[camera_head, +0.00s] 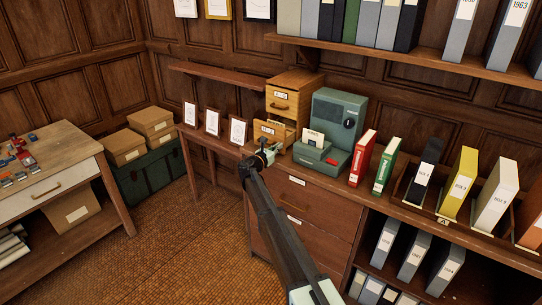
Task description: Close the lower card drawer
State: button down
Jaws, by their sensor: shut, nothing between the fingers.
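A small wooden card cabinet (300,80) with two drawers stands on the wooden counter. Its upper drawer (281,101) is shut flush, with a label and a handle. The lower card drawer (269,130) is pulled out towards the front left, and its labelled front stands clear of the cabinet. My gripper (264,148) is shut and empty, just in front of the lower part of this drawer front. It hides part of the front, and I cannot tell whether it touches.
A green card machine (338,120) stands close to the right of the cabinet. Red (362,157) and green (386,168) binders stand further right. A wooden shelf (232,76) juts from the wall behind.

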aim_at(290, 144)
jog(key=b+x, duration=0.2)
jog(key=x, duration=0.8)
jog(key=shift+w+d+r, duration=0.1)
jog(key=shift+w+d, duration=0.05)
jog(key=shift+w, duration=0.1)
jog(key=shift+w+r, duration=0.1)
